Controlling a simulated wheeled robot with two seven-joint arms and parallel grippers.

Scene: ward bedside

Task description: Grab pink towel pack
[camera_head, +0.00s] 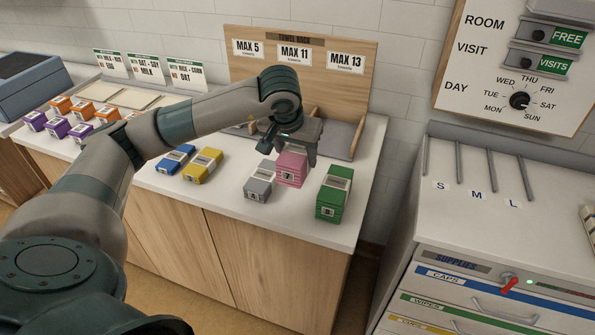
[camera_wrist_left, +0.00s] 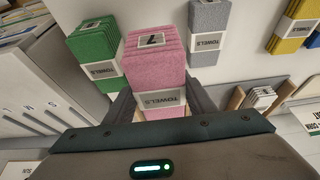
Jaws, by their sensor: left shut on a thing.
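Whether the pack's base touches the counter is hard to tell. My right gripper is in neither view.
A blue pack (camera_head: 176,159) and a yellow pack (camera_head: 203,165) lie to the left on the counter (camera_head: 240,220). The wooden towel rack (camera_head: 300,62) with MAX 5, MAX 11 and MAX 13 labels stands behind. A supply cabinet (camera_head: 520,225) is at the right.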

